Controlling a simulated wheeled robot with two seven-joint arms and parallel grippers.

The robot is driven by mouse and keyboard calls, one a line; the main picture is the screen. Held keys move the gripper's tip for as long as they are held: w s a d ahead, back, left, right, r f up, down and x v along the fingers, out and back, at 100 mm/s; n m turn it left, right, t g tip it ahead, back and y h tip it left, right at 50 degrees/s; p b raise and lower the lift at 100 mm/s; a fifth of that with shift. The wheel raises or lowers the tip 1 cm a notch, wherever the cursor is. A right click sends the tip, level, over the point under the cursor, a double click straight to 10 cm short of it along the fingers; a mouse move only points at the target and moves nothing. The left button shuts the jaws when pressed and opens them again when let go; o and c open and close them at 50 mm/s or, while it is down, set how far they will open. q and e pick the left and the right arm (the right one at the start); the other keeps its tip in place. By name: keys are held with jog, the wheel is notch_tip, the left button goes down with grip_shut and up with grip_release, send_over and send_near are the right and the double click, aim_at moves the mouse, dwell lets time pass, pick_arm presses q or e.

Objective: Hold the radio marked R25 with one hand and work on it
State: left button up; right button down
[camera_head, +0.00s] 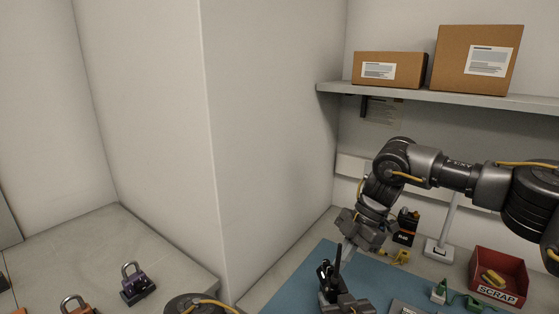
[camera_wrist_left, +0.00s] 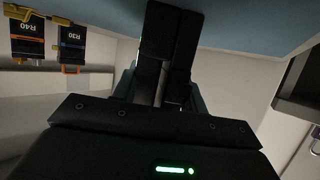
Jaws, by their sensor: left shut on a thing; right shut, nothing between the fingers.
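A black radio (camera_head: 326,276) with an upright antenna stands at the front of the blue mat (camera_head: 298,283) in the head view; its marking is not legible. My left gripper (camera_head: 345,301) is shut on it low down. In the left wrist view the dark fingers (camera_wrist_left: 166,65) are closed together, and the held radio is hard to tell from them. My right gripper (camera_head: 346,252) is shut and empty, pointing down close to the antenna's top; I cannot tell whether they touch.
Radios marked R40 (camera_wrist_left: 29,42) and R30 (camera_wrist_left: 72,42) hang upside down in the left wrist view. A red SCRAP bin (camera_head: 513,298) holds yellow pieces. Small yellow (camera_head: 402,257) and green (camera_head: 439,292) items lie nearby. Padlocks (camera_head: 136,283) sit on the left counter, beyond a wall corner.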

aim_at(330, 271)
jog(key=shift+w+d, duration=0.15)
jog(key=shift+d, duration=0.15)
notch_tip(330, 271, up, 6)
dwell(0.5)
pick_arm(q)
jog(key=o, duration=1.5)
jog(key=shift+c, duration=0.2)
notch_tip(330, 271, up, 10)
jog(key=shift+r, duration=0.15)
pick_arm(e)
jog(key=shift+r, duration=0.1)
